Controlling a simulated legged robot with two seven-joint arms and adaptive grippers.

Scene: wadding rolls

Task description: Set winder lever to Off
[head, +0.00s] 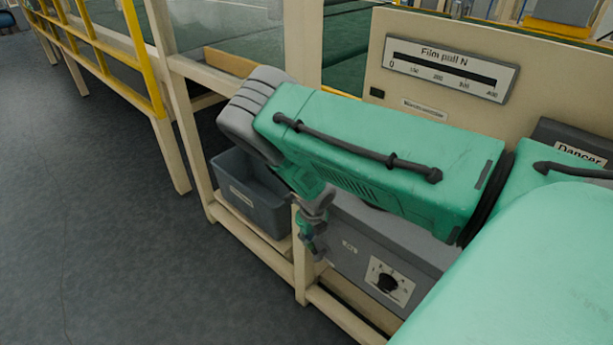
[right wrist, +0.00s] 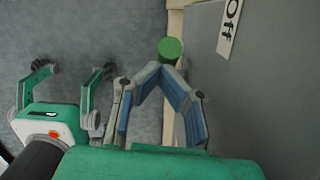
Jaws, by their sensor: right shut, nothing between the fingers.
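My right gripper (head: 313,252) hangs beside the left end of a grey box (head: 345,240) in the head view. In the right wrist view its blue-padded fingers (right wrist: 160,68) are drawn together at the tips and hold nothing. A green cylindrical knob (right wrist: 170,49), which looks like the lever's end, is just beyond the fingertips; I cannot tell whether they touch. An "Off" label (right wrist: 230,25) is on the grey face to its right. The lever's shaft is hidden. My left gripper (right wrist: 77,70) shows in the right wrist view, with its fingers spread and empty.
A black rotary knob (head: 388,281) is on the grey box's front. A dark grey bin (head: 258,195) stands on the cream frame (head: 301,255) behind my gripper. A "Film pull N" gauge (head: 449,70) is above. Open floor (head: 110,240) lies to the left.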

